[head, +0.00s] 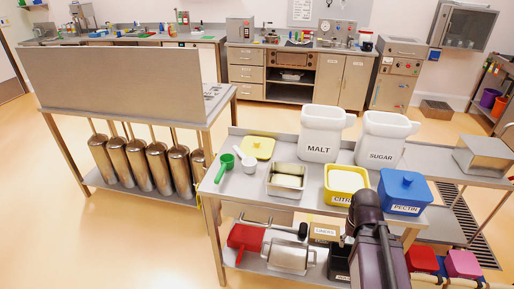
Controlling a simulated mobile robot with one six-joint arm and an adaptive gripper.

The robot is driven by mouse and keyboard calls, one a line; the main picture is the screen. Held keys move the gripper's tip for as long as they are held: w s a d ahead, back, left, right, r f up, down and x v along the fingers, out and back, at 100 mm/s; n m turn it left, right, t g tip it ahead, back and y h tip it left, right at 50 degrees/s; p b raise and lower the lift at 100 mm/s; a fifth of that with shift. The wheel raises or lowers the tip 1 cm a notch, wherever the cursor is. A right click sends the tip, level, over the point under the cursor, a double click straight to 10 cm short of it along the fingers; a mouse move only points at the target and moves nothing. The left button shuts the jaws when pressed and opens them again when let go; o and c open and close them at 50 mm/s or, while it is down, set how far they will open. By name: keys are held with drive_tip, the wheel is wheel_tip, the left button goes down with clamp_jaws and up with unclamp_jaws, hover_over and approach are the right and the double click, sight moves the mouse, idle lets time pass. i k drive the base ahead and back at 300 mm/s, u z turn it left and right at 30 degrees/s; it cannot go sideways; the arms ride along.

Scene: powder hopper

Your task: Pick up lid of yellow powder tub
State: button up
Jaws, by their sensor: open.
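The yellow lid (257,147) lies flat on the metal bench, toward its back left, with a small raised knob on top. The yellow tub (338,197), its label partly hidden and starting "CITR", stands near the front of the bench with its top uncovered and pale content showing. The lid is apart from the tub, to its left and further back. My dark arm rises from the bottom edge and covers part of the tub's right side. I cannot make out my gripper's fingers in the head view.
White MALT (319,141) and SUGAR (382,145) tubs stand behind the yellow tub. A blue lidded PECTIN tub (402,196) stands right. A metal pan (286,181), green scoop (225,168) and white scoop (246,158) lie near the lid. A metal panel (113,80) rises left.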

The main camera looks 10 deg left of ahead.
sight(260, 148)
drive_tip(key=z, duration=0.65)
drive_tip(key=k, duration=0.1)
drive_tip(key=u, duration=3.15)
drive_tip(key=i, duration=2.2)
